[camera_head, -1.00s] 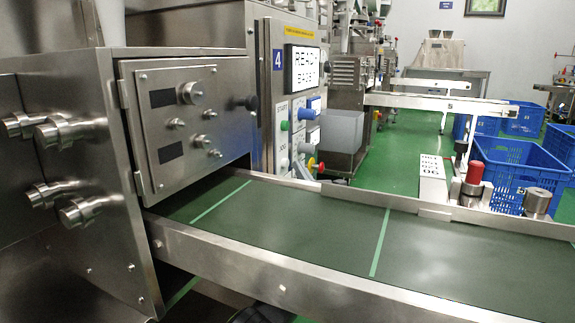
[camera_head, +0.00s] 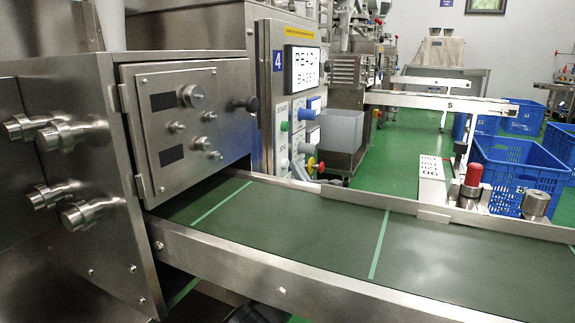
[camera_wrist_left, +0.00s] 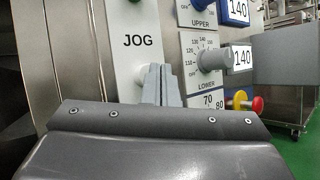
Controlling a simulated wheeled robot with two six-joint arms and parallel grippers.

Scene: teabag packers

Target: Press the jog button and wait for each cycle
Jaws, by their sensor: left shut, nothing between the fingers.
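The jog button (camera_wrist_left: 146,70) is a pale round button under the word JOG on a white strip in the left wrist view. In the head view the jog button (camera_head: 284,163) is small, low on the control panel (camera_head: 283,128) beneath a green button (camera_head: 284,126). My left gripper (camera_wrist_left: 159,75) is shut and empty, its grey fingertips at the button and partly covering it. I cannot tell whether they touch it. The display (camera_head: 303,69) shows two lines of text, blurred. My right gripper is not in view.
A knob (camera_wrist_left: 212,58) and yellow and red knobs (camera_wrist_left: 246,101) sit right of the fingers. A green belt (camera_head: 300,230) with pale lines runs in front of the panel. A grey bin (camera_head: 342,130) stands right of the panel, and blue crates (camera_head: 520,165) farther right.

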